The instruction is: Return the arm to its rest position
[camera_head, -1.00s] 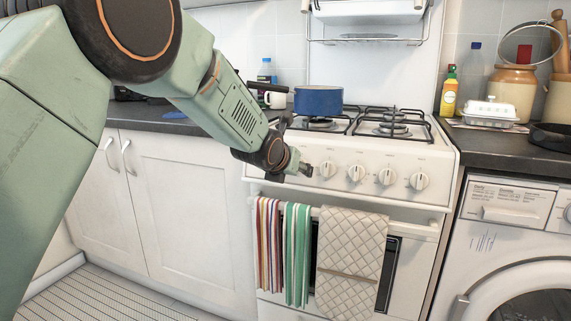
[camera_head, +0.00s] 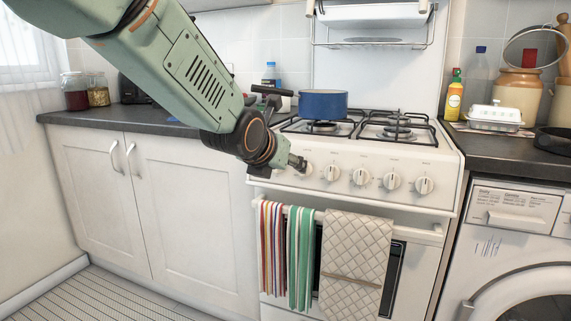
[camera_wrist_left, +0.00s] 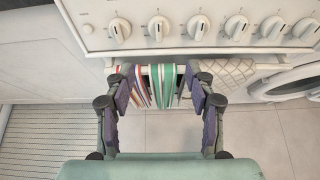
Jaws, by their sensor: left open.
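My left arm (camera_head: 190,75) comes in from the upper left in the head view. Its gripper (camera_head: 292,163) is in front of the stove's knob panel, at the left end, seen small and partly edge-on. In the left wrist view the two fingers of my left gripper (camera_wrist_left: 160,100) stand wide apart with nothing between them. Beyond them hang the striped towels (camera_wrist_left: 162,84) below the stove knobs. My right gripper does not show in either view.
The white stove (camera_head: 350,175) carries a blue pot (camera_head: 323,104) on its hob. A grey quilted cloth (camera_head: 355,260) and striped towels (camera_head: 300,255) hang on the oven rail. A washer (camera_head: 515,255) stands at the right, white cabinets (camera_head: 195,205) at the left. The floor (camera_head: 130,295) is clear.

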